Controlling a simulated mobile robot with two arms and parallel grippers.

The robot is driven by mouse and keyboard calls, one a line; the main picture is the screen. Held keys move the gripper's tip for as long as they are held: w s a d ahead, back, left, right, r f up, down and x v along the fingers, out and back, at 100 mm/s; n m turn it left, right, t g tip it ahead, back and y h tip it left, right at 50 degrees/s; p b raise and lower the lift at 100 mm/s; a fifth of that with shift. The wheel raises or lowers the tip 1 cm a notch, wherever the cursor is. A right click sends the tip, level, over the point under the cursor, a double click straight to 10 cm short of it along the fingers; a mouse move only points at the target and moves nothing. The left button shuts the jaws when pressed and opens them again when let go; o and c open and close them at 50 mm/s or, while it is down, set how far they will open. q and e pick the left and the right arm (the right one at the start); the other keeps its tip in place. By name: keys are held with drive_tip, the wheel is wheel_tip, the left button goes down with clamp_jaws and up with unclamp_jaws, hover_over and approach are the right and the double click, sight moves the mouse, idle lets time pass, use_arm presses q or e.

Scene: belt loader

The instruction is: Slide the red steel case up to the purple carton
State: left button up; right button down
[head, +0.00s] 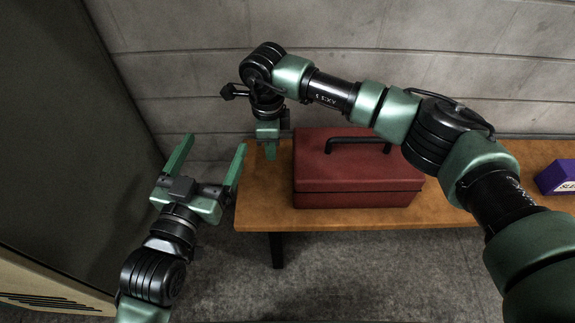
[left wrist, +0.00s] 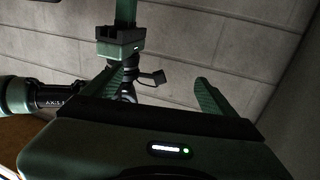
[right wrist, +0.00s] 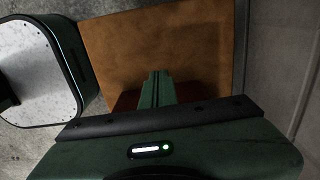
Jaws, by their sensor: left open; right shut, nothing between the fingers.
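The red steel case (head: 345,183) sits upright on the wooden bench, its black handle on top. The purple carton (head: 558,177) stands on the bench at the far right, cut by the picture edge. My right gripper (head: 270,152) is shut and empty, pointing down just beside the case's left side; I cannot tell whether it touches. In the right wrist view its closed fingers (right wrist: 158,85) hide part of the case (right wrist: 127,101). My left gripper (head: 213,143) is open and empty, left of the bench end; its spread fingers also show in the left wrist view (left wrist: 165,88).
The wooden bench (head: 330,219) runs along a grey block wall (head: 200,50). Bench top between case and carton looks clear, though my right arm crosses above and hides part. A dark panel (head: 60,120) stands at the left.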

wheel_tip(320, 180, down, 6)
drive_tip(key=shift+d+f+b, duration=0.1)
drive_tip(key=shift+b, duration=0.65)
drive_tip(key=d, duration=0.2)
drive_tip(key=shift+d, duration=0.35)
use_arm(q)
wheel_tip(320, 180, up, 9)
drive_tip(key=s+t+h, duration=0.2)
drive_tip(key=t, duration=0.3)
drive_tip(key=shift+d, duration=0.3)
use_arm(e)
drive_tip(key=shift+d+r, duration=0.2)
drive_tip(key=shift+d, duration=0.35)
use_arm(q)
drive_tip(key=shift+f, duration=0.1)
